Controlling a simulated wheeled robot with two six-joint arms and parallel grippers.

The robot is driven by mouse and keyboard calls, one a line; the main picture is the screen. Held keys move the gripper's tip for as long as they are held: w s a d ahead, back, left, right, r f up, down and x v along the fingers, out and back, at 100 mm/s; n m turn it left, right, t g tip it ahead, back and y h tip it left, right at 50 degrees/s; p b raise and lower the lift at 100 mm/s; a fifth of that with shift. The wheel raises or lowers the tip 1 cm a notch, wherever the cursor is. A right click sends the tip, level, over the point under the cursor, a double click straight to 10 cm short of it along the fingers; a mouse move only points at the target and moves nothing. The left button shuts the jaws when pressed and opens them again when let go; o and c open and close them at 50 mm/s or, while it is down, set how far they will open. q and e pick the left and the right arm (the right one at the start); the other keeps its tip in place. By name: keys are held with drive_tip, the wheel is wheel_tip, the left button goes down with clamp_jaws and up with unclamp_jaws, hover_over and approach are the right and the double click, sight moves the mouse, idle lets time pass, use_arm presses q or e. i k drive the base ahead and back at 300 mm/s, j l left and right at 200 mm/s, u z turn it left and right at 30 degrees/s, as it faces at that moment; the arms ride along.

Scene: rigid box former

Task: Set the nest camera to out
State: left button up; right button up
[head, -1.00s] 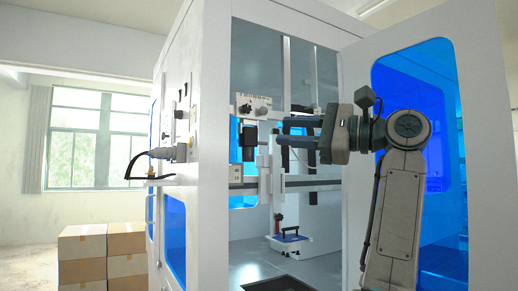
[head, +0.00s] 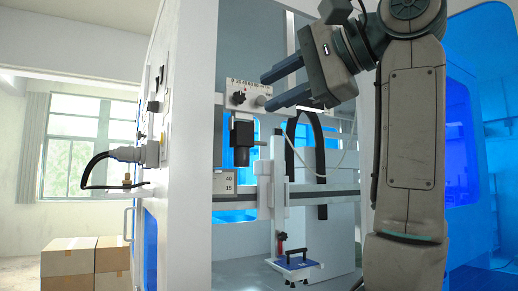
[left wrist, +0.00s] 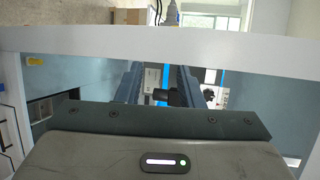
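A black cylinder that looks like the camera (head: 242,155) hangs on a bracket inside the white machine, below a white panel (head: 250,87). The panel has a scale, a black knob (head: 238,98) and a grey knob (head: 260,101). I cannot tell which part sets the camera to out. My left gripper (head: 267,90) is open and empty, its two dark fingers pointing left at the panel, close to the grey knob in the picture. Contact cannot be told. In the left wrist view, its fingers (left wrist: 156,85) are apart. My right gripper is not in view.
The machine's front opening is bounded by a white post (head: 188,150) on the left. A rail (head: 335,196) crosses inside. A small display (head: 224,183) sits below the camera. A blue and white tray (head: 296,266) stands lower down. Cardboard boxes (head: 68,262) are at left.

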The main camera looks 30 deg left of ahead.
sight(242, 137)
drive_tip(key=i+j, duration=0.4)
drive_tip(key=i, duration=0.15)
drive_tip(key=i+j, duration=0.4)
drive_tip(key=i, duration=0.1)
